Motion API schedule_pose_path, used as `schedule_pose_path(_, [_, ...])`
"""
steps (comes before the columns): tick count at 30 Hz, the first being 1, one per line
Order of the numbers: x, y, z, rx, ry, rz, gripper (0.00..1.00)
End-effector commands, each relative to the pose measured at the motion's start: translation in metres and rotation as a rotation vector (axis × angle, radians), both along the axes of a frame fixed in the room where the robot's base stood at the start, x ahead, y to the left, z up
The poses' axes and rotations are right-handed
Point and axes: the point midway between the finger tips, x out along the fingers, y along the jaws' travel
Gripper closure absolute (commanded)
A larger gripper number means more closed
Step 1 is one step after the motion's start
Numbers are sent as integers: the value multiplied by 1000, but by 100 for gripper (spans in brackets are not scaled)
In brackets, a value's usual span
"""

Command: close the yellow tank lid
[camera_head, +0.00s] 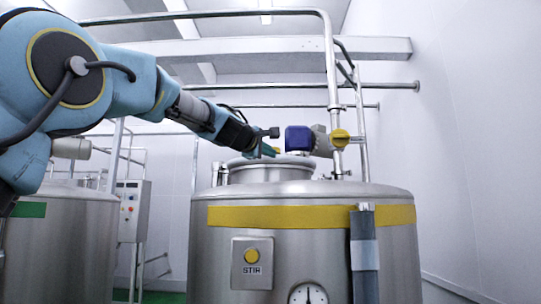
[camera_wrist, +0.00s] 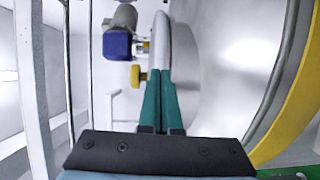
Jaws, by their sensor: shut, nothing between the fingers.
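The tank with the yellow band (camera_head: 310,216) stands right of centre in the head view. Its lid (camera_head: 298,160) shows as a thin pale disc lying about level on the tank's short neck (camera_head: 270,175). In the wrist view, a curved grey rim (camera_wrist: 162,40), apparently the lid's edge, runs up from my fingertips. My gripper (camera_head: 267,150) is right at the lid's top, near its middle in the head view. Its green fingers (camera_wrist: 160,76) are shut together with nothing between them. They overlap the rim in the picture; I cannot tell whether they touch it.
A blue motor (camera_head: 299,139) and a yellow knob (camera_head: 339,138) sit right of the lid, beside a vertical pipe (camera_head: 332,80). Another tank (camera_head: 75,240) stands left.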

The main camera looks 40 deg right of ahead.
Motion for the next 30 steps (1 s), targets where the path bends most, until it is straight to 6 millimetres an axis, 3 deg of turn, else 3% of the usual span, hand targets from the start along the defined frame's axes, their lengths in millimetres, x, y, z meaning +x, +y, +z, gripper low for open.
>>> schedule_pose_path(18, [-90, 12, 7, 1, 1, -4, 100])
schedule_pose_path(30, [-100, 14, 4, -1, 0, -1, 100])
